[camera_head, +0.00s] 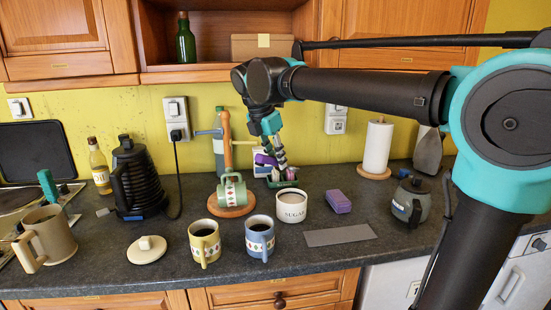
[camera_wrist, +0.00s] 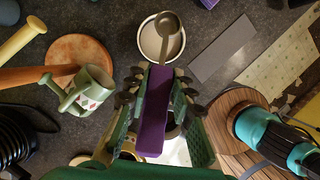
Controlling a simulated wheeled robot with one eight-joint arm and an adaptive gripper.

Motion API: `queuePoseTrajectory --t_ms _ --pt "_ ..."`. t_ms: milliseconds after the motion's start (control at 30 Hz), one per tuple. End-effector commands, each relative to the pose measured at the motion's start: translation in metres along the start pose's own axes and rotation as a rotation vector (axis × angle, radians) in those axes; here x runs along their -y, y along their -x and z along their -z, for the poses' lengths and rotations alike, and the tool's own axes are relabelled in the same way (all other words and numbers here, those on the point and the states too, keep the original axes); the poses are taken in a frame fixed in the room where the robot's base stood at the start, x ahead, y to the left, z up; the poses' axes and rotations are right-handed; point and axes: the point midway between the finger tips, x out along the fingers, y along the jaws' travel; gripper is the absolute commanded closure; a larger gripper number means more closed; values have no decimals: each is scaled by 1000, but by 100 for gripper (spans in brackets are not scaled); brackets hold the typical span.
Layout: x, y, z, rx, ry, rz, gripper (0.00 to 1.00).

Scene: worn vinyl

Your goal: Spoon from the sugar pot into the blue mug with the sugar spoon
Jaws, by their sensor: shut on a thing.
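The white sugar pot (camera_head: 292,209) stands open on the dark counter; its rim also shows in the wrist view (camera_wrist: 146,42). The blue mug (camera_head: 258,240) stands upright in front and to the left of it. My gripper (camera_head: 281,180) is just behind the pot. In the wrist view my gripper (camera_wrist: 157,88) is shut on the purple handle of the sugar spoon (camera_wrist: 155,112). The spoon's metal bowl overlaps the pot's opening there. I cannot tell whether it is above or inside the pot, or whether it holds sugar.
A yellow mug (camera_head: 203,244) stands left of the blue mug, with a cream lid (camera_head: 147,250) farther left. A mug tree (camera_head: 228,150) holding a green mug is behind. A purple block (camera_head: 338,202) and grey mat (camera_head: 340,235) lie to the right.

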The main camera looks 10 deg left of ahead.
Motion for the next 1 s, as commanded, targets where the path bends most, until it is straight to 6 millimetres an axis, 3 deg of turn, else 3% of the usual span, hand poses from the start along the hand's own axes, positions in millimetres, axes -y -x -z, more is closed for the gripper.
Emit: queuePoseTrajectory --t_ms 633,1000 --pt "0 -50 -3 -272 -5 -1 100" --pt "0 -78 10 -265 -1 -1 100"
